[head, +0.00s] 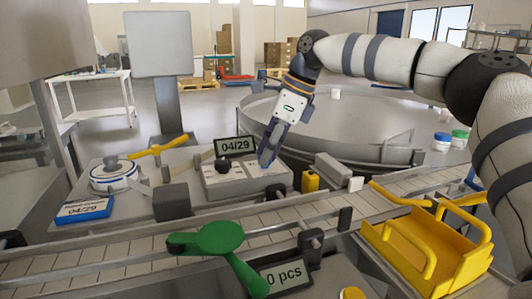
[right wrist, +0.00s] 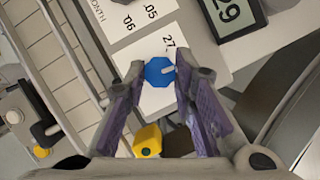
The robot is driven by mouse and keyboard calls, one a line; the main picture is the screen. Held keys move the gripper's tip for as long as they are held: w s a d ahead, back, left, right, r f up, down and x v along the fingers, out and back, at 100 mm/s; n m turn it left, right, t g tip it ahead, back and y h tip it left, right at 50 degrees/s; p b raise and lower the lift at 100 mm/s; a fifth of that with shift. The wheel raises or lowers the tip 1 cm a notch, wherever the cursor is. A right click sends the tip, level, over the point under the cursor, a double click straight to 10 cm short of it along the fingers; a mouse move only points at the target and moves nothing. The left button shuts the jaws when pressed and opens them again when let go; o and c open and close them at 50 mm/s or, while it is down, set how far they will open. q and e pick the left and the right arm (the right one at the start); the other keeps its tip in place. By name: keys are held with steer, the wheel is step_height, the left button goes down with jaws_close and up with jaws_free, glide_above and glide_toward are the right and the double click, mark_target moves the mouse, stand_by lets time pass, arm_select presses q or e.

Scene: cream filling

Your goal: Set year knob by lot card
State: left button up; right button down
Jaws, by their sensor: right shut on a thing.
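The lot card (head: 85,209) with a blue border lies at the left and reads 04/29. The display (head: 235,147) on the grey control box also reads 04/29; in the right wrist view the display (right wrist: 238,14) is partly cut off. The year knob (right wrist: 158,72) is blue with a white mark, beside a printed 27. My right gripper (right wrist: 158,78) is shut on the knob, a finger on each side. In the head view my right gripper (head: 267,162) reaches down to the box's right part and mostly hides the knob. My left gripper is not in view.
A black month knob (head: 223,164) stands left of the gripper. A yellow block (head: 310,180) sits just right of the box. The conveyor (head: 150,252) runs in front, with a green paddle (head: 213,238) and yellow carrier (head: 425,248). A round steel table (head: 340,125) is behind.

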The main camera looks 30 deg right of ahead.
steer(key=shift+n, duration=0.5)
steer(key=c, duration=1.3)
jaws_free()
steer(key=shift+c, duration=0.2)
steer(key=v, duration=1.2)
steer(key=shift+w, duration=0.2)
steer(key=shift+d+f, duration=0.1)
steer(key=shift+d, duration=0.05)
